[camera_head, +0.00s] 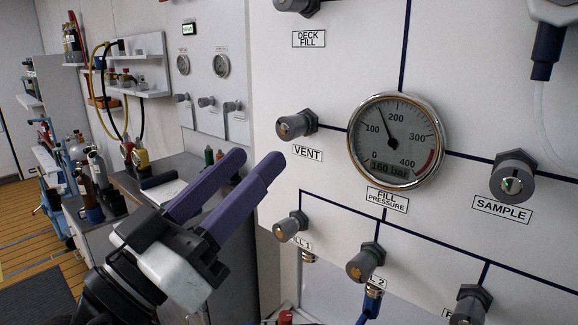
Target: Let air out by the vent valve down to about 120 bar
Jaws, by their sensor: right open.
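The vent valve (295,125) is a grey knob on the white panel, above the label VENT. The fill pressure gauge (396,140) is to its right. Its needle points between 100 and 200, and its small display seems to read 160 bar. My right gripper (258,160) has two purple fingers and is open with nothing between them. Its fingertips point up and right, below and left of the vent valve, apart from it in the picture. My left gripper is out of view.
Other knobs are close by: deck fill (297,5) above, sample (512,177) to the right, and fill valves (366,263) below. A hose (547,50) hangs at the upper right. A counter (180,165) with bottles stands behind my gripper.

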